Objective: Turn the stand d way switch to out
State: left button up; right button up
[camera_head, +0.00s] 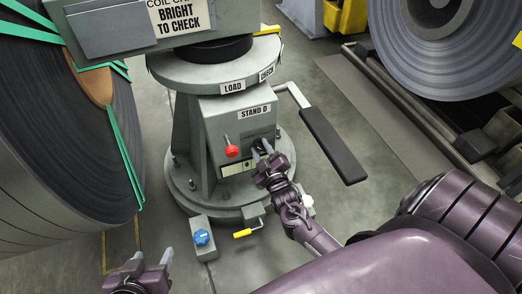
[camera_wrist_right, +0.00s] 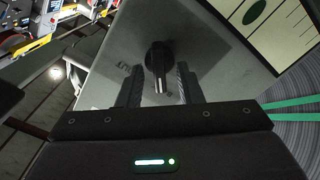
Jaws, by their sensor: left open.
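The stand D box (camera_head: 238,125) stands on a grey pedestal in the middle of the head view. The black rotary switch (camera_wrist_right: 158,66) is on its grey face in the right wrist view, its pointer end toward my gripper. My right gripper (camera_wrist_right: 157,88) is open, with one finger on each side of the switch and a gap visible on both sides. In the head view my right gripper (camera_head: 263,147) is at the box's lower right and hides most of the switch. My left gripper (camera_head: 151,258) is open and empty at the lower left.
A red-knobbed lever (camera_head: 231,151) sits left of my right gripper. A yellow-handled crank (camera_head: 243,233) and a blue knob (camera_head: 201,237) are lower down. A black-padded arm (camera_head: 332,145) juts out right. Large steel coils (camera_head: 65,140) flank the stand.

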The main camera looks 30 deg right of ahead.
pick_arm(q)
jog(key=shift+w+r, duration=0.25)
jog(key=shift+r, duration=0.05)
pick_arm(e)
jog(key=shift+w, duration=0.15)
grip_shut()
